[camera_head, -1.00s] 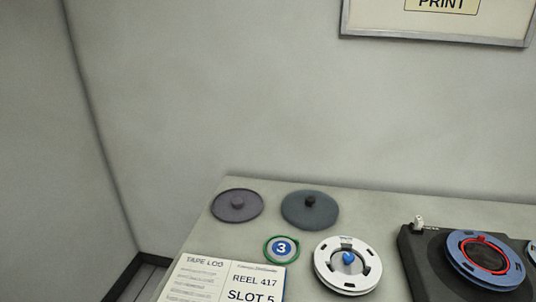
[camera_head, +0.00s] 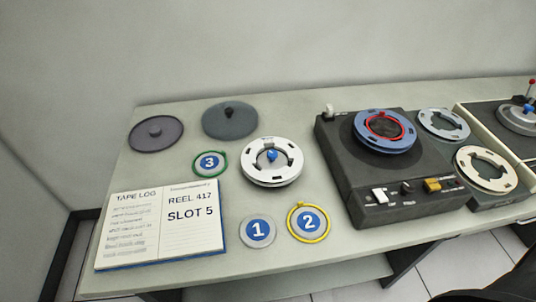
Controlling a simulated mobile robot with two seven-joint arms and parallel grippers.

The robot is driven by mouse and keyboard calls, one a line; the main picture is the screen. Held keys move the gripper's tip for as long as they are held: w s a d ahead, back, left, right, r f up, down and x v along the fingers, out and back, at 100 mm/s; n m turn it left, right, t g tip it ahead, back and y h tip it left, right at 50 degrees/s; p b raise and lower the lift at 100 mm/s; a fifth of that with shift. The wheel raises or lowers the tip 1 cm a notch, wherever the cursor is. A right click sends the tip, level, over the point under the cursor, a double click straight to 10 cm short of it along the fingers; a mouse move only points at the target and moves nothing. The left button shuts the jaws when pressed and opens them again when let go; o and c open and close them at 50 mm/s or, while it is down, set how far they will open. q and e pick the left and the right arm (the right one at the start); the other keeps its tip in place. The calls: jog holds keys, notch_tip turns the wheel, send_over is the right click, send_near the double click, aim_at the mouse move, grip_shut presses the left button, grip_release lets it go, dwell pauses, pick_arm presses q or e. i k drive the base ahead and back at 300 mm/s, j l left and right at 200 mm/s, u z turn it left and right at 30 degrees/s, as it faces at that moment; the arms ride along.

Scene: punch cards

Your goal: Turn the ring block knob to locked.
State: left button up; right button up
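A dark tape machine (camera_head: 345,180) sits right of centre on the bench, with a blue reel (camera_head: 398,143) and a red ring (camera_head: 384,124) on top. A small white knob (camera_head: 329,111) stands at its back left corner beside a label too small to read. Its front edge carries a white switch (camera_head: 380,196), a small dark knob (camera_head: 406,187) and a yellow switch (camera_head: 432,185). I cannot tell which control is the ring block knob, or its setting. Neither of my grippers is in view.
A white reel (camera_head: 250,166) with a blue centre, two grey lids (camera_head: 230,121) (camera_head: 156,134), numbered discs (camera_head: 258,232) (camera_head: 309,222) (camera_head: 210,163) and an open tape log (camera_head: 125,239) lie left of the machine. Pale reels (camera_head: 487,169) (camera_head: 444,124) lie on its right. Bare bench (camera_head: 130,284) shows along the front.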

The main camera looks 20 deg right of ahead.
aim_at(272, 154)
jog(key=l+z, duration=0.1)
jog(key=z, duration=0.3)
jog(key=l+z, duration=0.15)
jog(key=z, duration=0.2)
jog(key=l+z, duration=0.15)
jog(key=z, duration=0.25)
jog(key=l+z, duration=0.15)
jog(key=z, duration=0.2)
jog(key=k, duration=0.05)
